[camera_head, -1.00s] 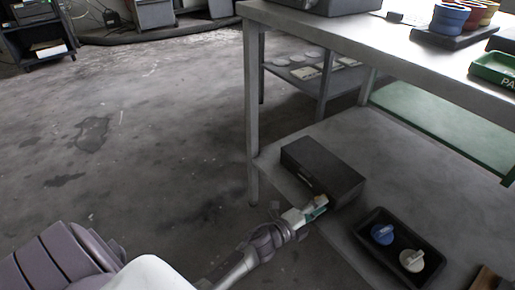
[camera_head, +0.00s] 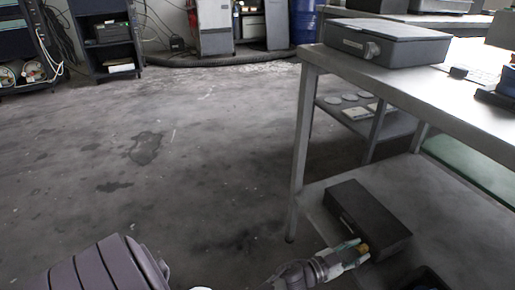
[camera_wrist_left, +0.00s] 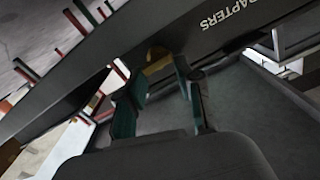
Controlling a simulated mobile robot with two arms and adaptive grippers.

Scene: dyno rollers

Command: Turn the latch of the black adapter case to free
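The black adapter case (camera_head: 378,212) lies on the lower shelf of the grey bench. In the left wrist view its dark front (camera_wrist_left: 185,38) runs diagonally and bears the letters "APTERS". A brass-yellow latch (camera_wrist_left: 158,61) sits on that front; it shows small in the head view (camera_head: 364,248). My left gripper (camera_head: 350,254) is at the case's front, near its right end. In the left wrist view its two green-and-grey fingers (camera_wrist_left: 160,75) stand apart, with the latch just beyond and between their tips. I cannot tell whether they touch it. My right gripper is not in view.
The lower shelf (camera_head: 455,235) is bare right of the case; a dark tray (camera_head: 428,279) is partly cut off at the bottom. The bench leg (camera_head: 301,150) stands left of the case. A grey case (camera_head: 388,42) lies on the bench top. Open floor (camera_head: 200,170) lies left.

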